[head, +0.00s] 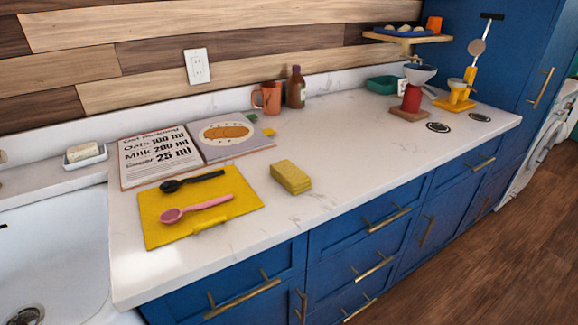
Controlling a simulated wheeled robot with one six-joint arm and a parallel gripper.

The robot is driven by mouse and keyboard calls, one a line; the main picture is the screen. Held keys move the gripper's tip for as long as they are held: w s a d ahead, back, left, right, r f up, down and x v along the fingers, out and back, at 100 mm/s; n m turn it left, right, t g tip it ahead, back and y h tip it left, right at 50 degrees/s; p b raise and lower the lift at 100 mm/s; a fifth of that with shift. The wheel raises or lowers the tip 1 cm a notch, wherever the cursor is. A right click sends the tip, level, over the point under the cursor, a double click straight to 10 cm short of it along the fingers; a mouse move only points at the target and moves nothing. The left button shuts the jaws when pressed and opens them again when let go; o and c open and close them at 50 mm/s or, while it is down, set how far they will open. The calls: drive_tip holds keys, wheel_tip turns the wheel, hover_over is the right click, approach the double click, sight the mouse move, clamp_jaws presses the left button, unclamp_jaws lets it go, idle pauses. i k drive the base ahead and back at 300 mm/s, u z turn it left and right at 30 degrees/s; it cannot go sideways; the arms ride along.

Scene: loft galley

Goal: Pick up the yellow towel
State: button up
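A thick folded yellow block that looks like the folded yellow towel (290,177) lies on the white counter, right of the flat yellow board. Its top is plain and layered edges show on its near side. Nothing lies on it and nothing touches it. The flat yellow board or mat (160,228) lies left of it, with a black spoon (190,181) and a pink spoon (195,208) on top. My gripper is not in view.
An open recipe book (160,155) lies behind the board. A copper mug (267,98) and brown bottle (296,87) stand at the wall. A sink (50,240) is at left. A red container (411,98) with a funnel stands farther right. The counter right of the towel is clear.

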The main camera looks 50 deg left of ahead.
sight(294, 179)
drive_tip(key=u, duration=0.5)
drive_tip(key=i, duration=0.75)
drive_tip(key=u, duration=1.25)
drive_tip(key=i, duration=0.45)
drive_tip(key=u, duration=0.35)
